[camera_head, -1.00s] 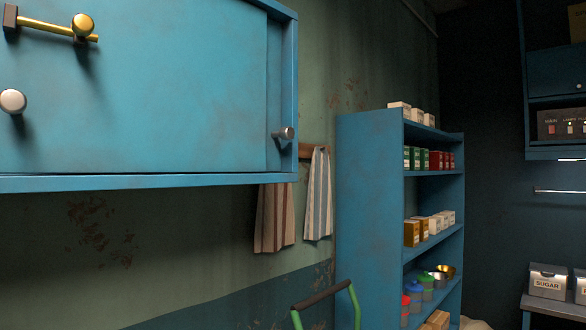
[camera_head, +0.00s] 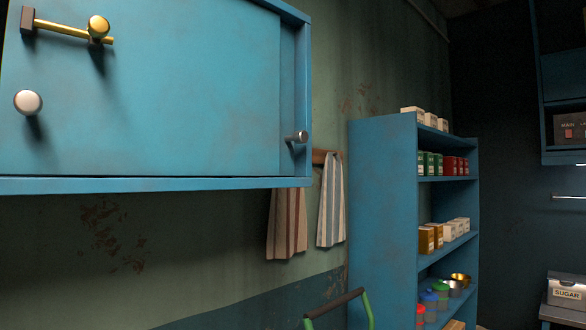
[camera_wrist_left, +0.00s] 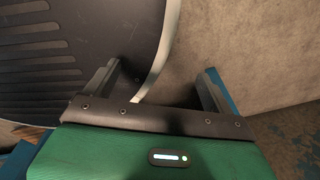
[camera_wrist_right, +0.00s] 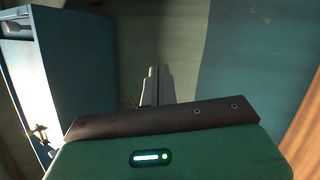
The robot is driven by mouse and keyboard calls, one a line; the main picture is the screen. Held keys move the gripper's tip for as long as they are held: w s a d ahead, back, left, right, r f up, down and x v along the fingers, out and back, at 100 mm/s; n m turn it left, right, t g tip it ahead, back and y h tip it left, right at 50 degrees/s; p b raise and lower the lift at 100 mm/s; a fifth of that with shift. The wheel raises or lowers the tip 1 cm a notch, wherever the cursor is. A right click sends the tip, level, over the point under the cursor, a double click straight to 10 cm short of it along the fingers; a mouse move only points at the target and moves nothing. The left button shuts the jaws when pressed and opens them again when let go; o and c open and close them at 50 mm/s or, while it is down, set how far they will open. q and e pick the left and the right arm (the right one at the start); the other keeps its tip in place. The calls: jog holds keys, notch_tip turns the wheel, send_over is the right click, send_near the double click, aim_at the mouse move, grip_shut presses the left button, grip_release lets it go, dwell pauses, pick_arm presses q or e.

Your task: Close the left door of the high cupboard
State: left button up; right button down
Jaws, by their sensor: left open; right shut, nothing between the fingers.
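The high blue cupboard (camera_head: 150,184) fills the upper left of the head view; its left end is cut off. Its front door panel (camera_head: 190,90) carries a round pale knob (camera_head: 28,102) and a brass rod latch (camera_head: 70,29). A narrow recessed panel (camera_head: 288,90) with a metal knob (camera_head: 298,137) shows at its right end. I cannot tell how far the left door stands open. Neither gripper shows in the head view. My left gripper (camera_wrist_left: 160,75) is open and empty above the floor. My right gripper (camera_wrist_right: 156,72) is shut and empty.
A blue shelf unit (camera_head: 382,210) with boxes and jars stands at the right. Striped towels (camera_head: 331,205) hang on the wall. A green frame with a dark bar (camera_head: 335,302) stands below. A blue cabinet side (camera_wrist_right: 80,75) is left of my right gripper.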

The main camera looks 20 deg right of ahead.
jog(key=a+r+n+g+y, duration=0.2)
jog(key=r+n+g+y, duration=0.2)
jog(key=r+n+y, duration=0.8)
jog(key=a+r+n+g+y, duration=0.3)
jog(key=r+n+g+y, duration=0.25)
jog(key=r+n, duration=1.15)
jog(key=s+d+r+n+t+h, duration=0.2)
jog(key=s+d+r+n+h, duration=0.1)
jog(key=d+r+n+h, duration=0.8)
pick_arm(q)
jog(key=shift+s+a+r+p, duration=0.1)
jog(key=shift+s+r+p, duration=0.3)
jog(key=shift+r+p, duration=0.3)
jog(key=shift+s+a+r+p, duration=0.1)
jog(key=shift+s+r+p, duration=0.3)
jog(key=shift+p, duration=0.45)
pick_arm(e)
jog(key=shift+w+a+r+n+y, duration=0.15)
jog(key=shift+w+a+y, duration=0.3)
jog(key=shift+w, duration=1.05)
jog(key=shift+w+a+n+y, duration=0.25)
jog(key=shift+w+a, duration=0.35)
jog(key=shift+w, duration=0.85)
jog(key=shift+w+a+r+n+y, duration=0.1)
jog(key=shift+w+a+y, duration=0.4)
jog(key=shift+w, duration=1)
pick_arm(q)
jog(key=shift+d, duration=0.1)
pick_arm(e)
jog(key=shift+s, duration=0.1)
